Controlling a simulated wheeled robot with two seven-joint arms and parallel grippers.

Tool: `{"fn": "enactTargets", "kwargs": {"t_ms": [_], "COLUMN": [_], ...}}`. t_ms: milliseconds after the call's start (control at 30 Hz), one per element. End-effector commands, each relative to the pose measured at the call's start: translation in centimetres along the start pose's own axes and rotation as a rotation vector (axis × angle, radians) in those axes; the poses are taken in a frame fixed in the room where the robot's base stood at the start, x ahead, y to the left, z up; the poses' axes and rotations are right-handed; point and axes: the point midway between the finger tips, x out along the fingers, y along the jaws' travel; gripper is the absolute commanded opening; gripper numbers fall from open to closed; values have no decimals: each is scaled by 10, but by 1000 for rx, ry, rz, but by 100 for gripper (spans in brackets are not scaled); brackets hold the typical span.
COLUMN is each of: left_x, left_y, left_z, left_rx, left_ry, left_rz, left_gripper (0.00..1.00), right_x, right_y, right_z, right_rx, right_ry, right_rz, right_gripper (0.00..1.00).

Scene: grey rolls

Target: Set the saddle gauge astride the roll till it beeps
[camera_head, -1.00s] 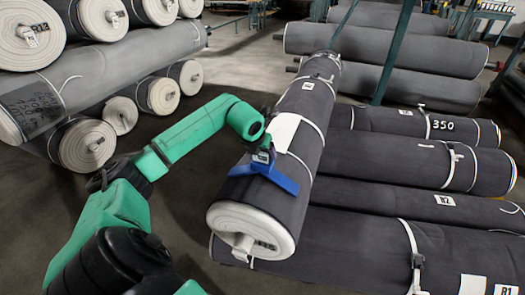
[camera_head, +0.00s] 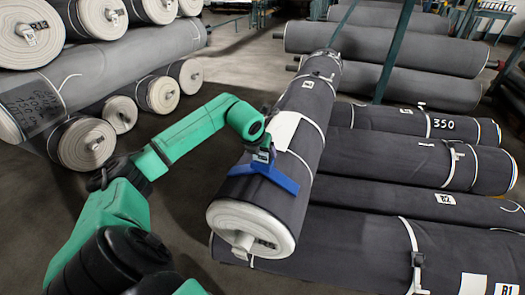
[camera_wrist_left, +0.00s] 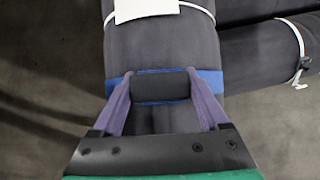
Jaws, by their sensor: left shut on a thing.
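The grey roll (camera_head: 258,204) lies lengthwise in the middle of the head view, its pale layered end toward me. The blue saddle gauge (camera_head: 282,179) sits across its top near that end, one arm sloping down each side. My left gripper (camera_head: 261,155) is above it. In the left wrist view, the gripper (camera_wrist_left: 160,92) is shut on the gauge's dark handle (camera_wrist_left: 160,85), and blue shows at both sides of the roll (camera_wrist_left: 160,52). I cannot tell whether the gauge's underside touches the roll all along. My right gripper is out of view.
A white sheet (camera_head: 281,131) lies on the roll beyond the gauge. Several strapped rolls (camera_head: 400,150) lie close on the right. Stacked rolls (camera_head: 110,72) stand at the left. Bare floor (camera_head: 185,215) shows between my left arm and the roll.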

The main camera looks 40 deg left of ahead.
Motion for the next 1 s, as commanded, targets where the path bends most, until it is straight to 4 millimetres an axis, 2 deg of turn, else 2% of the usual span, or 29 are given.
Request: {"fn": "enactTargets", "kwargs": {"t_ms": [200,233,267,500,633,767,1000], "left_x": [2,1,1,2,-6,-29,-88], "left_y": [0,0,0,0,1,1,1], "left_z": [0,0,0,-2,0,-1,-2], "left_rx": [-1,-1,-1,0,1,4,5], "left_ry": [-3,-3,-3,1,-2,-2,-5], "left_rz": [-1,-1,-1,1,2,4,6], "left_gripper": [0,89,100,100,100,100,100], "right_x": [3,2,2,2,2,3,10], "right_y": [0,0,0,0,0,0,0], "right_z": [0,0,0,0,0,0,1], "right_rx": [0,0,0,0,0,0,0], "right_ry": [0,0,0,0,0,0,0], "right_rz": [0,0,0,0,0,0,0], "right_gripper": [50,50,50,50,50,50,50]}}
